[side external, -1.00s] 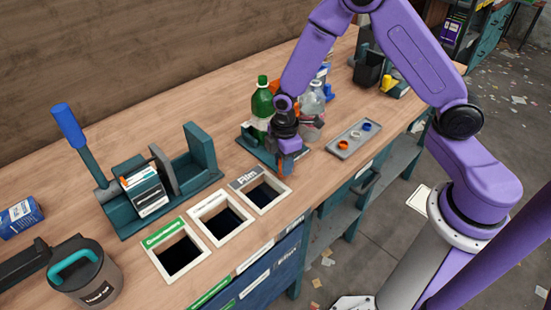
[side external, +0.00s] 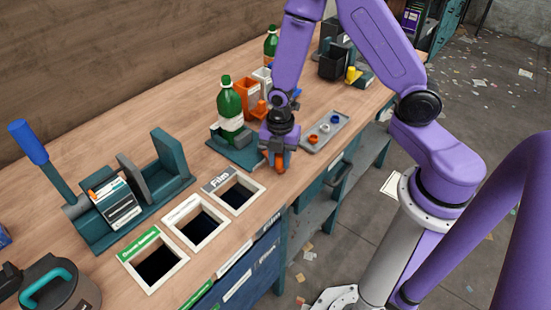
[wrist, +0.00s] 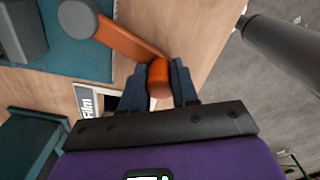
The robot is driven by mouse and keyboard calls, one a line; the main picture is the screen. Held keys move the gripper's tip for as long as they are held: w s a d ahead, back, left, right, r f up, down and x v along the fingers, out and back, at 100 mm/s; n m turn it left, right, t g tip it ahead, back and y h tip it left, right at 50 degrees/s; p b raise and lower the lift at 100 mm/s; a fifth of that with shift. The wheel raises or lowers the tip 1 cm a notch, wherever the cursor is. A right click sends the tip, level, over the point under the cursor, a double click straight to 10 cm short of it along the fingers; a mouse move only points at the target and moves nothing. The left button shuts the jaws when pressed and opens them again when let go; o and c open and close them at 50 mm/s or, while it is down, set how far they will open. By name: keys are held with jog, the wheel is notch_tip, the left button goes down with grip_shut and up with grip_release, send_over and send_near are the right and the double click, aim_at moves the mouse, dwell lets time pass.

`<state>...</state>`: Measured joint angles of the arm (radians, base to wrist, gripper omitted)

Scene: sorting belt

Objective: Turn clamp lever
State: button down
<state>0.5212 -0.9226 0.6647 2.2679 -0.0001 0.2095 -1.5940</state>
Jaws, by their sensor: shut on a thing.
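The clamp lever (wrist: 125,32) is an orange bar with an orange cylindrical knob (wrist: 160,78) at its end. It reaches out from a grey pivot on the teal fixture (wrist: 85,58). My gripper (wrist: 158,85) is shut on the knob, with a dark blue finger on each side. In the side external view, my gripper (side external: 279,160) is low at the right end of the teal fixture (side external: 236,152), with the orange knob (side external: 281,162) between its fingers. My gripper hides most of the lever there.
A green bottle (side external: 231,112) stands upright on the fixture. The bin opening marked Film (side external: 236,194) is at the bench edge, left of my gripper. A grey tray with small coloured rings (side external: 326,132) lies to the right. Another teal clamp (side external: 130,190) stands at the left.

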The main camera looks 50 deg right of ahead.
jog(key=shift+d, duration=0.1)
dwell(0.4)
jog(key=c, duration=0.8)
grip_release()
jog(key=shift+c, duration=0.2)
jog(key=shift+r, duration=0.15)
notch_tip(320, 180, up, 17)
jog(key=shift+r, duration=0.1)
jog(key=s+a+r+m, duration=0.1)
jog(key=s+m, duration=0.9)
jog(key=s, duration=1.1)
jog(key=shift+s+r, duration=0.15)
jog(key=shift+r, duration=0.35)
jog(key=shift+a, duration=0.1)
